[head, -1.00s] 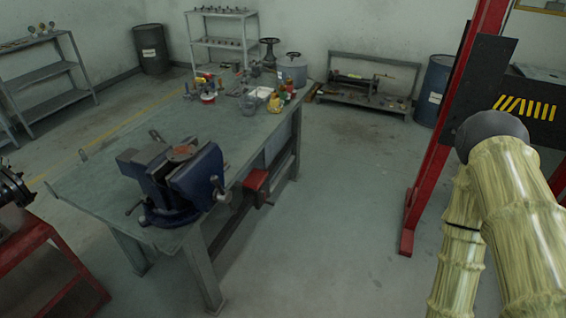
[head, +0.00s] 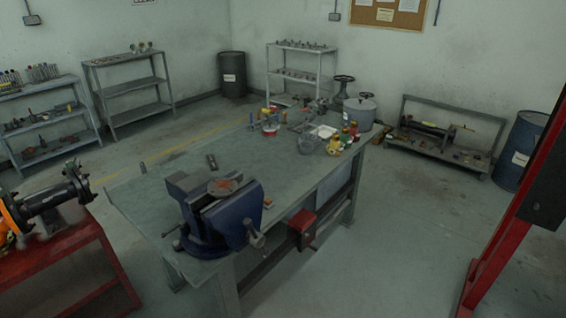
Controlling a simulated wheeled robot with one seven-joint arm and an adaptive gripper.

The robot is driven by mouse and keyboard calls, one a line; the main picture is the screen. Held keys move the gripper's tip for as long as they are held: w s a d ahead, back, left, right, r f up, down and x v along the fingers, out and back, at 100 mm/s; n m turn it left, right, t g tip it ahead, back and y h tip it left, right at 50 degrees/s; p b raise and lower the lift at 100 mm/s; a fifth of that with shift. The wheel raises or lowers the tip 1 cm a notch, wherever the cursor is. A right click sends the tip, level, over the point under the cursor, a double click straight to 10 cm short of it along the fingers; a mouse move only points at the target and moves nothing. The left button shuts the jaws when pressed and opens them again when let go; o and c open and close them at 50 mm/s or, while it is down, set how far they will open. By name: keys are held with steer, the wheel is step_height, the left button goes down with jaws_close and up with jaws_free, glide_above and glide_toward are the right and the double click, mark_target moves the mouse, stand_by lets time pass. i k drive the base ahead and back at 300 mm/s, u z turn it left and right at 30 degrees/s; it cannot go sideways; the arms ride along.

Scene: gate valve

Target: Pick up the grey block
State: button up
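A small dark grey block-like piece (head: 212,161) lies on the workbench top (head: 160,192), just behind the blue vise. Another small grey upright piece (head: 143,168) is at the bench's left edge. I cannot tell which, if either, is the grey block. The blue bench vise (head: 222,215) stands at the near end of the bench, with a rusty round part (head: 222,187) on top. My gripper is not in view.
Valves, jars and small parts crowd the bench's far end around a pot (head: 358,112). A red stand (head: 75,268) with a flanged pipe (head: 55,198) is at left. A red post (head: 515,235) stands at right. Floor right of the bench is clear.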

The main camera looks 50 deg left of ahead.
mark_target(268, 204)
steer(key=i, duration=1)
steer(key=u, duration=1.6)
